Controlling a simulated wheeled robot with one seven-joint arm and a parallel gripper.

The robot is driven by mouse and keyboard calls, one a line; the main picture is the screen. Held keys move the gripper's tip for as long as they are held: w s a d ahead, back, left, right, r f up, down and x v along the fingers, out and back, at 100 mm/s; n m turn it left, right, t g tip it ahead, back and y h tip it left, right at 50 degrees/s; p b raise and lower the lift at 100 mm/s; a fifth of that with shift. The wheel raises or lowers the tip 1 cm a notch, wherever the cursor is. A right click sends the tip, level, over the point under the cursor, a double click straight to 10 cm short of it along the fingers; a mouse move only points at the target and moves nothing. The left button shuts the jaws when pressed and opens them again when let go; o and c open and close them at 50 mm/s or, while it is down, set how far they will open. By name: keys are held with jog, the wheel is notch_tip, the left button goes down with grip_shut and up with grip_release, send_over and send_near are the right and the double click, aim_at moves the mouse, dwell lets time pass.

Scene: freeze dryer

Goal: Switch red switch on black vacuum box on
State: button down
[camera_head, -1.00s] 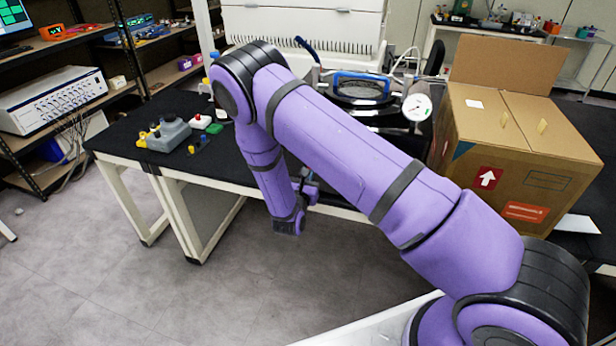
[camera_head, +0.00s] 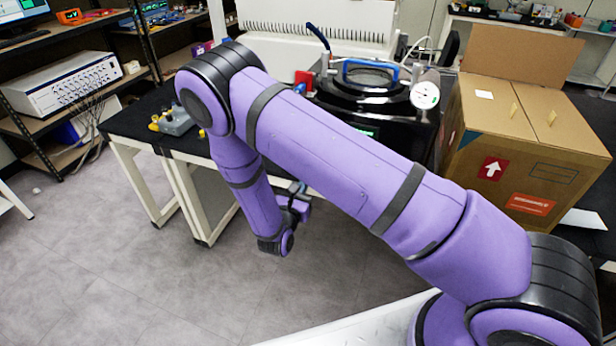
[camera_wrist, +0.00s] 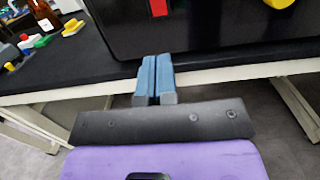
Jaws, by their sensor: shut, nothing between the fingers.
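The black vacuum box (camera_head: 408,136) stands on the black table behind my arm, with a blue-framed round lid on top. Its front panel fills the upper part of the wrist view (camera_wrist: 215,32). A red upright piece, which looks like the red switch (camera_wrist: 158,8), shows on that panel, cut by the top edge; its on or off position cannot be told. My gripper (camera_wrist: 155,64) is shut and empty, its blue-grey fingers pointing toward the box below the red piece. In the head view my gripper (camera_head: 298,190) is small and partly hidden by my wrist, in front of the table edge.
A white gauge (camera_head: 425,95) and a cardboard box (camera_head: 530,150) stand on the right. A grey item with yellow knobs (camera_head: 176,121) sits on the table at left. A yellow part (camera_wrist: 280,3) shows on the box panel. The floor in front is free.

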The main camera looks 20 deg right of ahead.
jog(key=shift+v, duration=1.1)
jog(key=s+d+r+m+g+h, duration=0.1)
jog(key=s+d+r+m+g, duration=0.1)
jog(key=d+r+m+g, duration=0.55)
jog(key=s+d+r+m+g, duration=0.2)
jog(key=s+r+m, duration=0.15)
jog(key=r, duration=0.65)
jog(key=s+d+r+m+g+h, duration=0.1)
jog(key=s+d+r+m+g, duration=0.1)
jog(key=d+r+m+g, duration=0.5)
jog(key=s+r+m+t+y, duration=0.3)
jog(key=s+r+m+y, duration=0.2)
jog(key=s+r, duration=0.4)
jog(key=s+a+r+m+t+y, duration=0.1)
jog(key=s+r+m+t+y, duration=0.2)
jog(key=s+r+m+y, duration=0.2)
jog(key=s+r+y, duration=0.3)
jog(key=s+r, duration=0.1)
jog(key=s, duration=0.3)
jog(key=shift+s+a+r+m+t, duration=0.25)
jog(key=shift+s+m+t, duration=0.1)
jog(key=shift+m, duration=0.05)
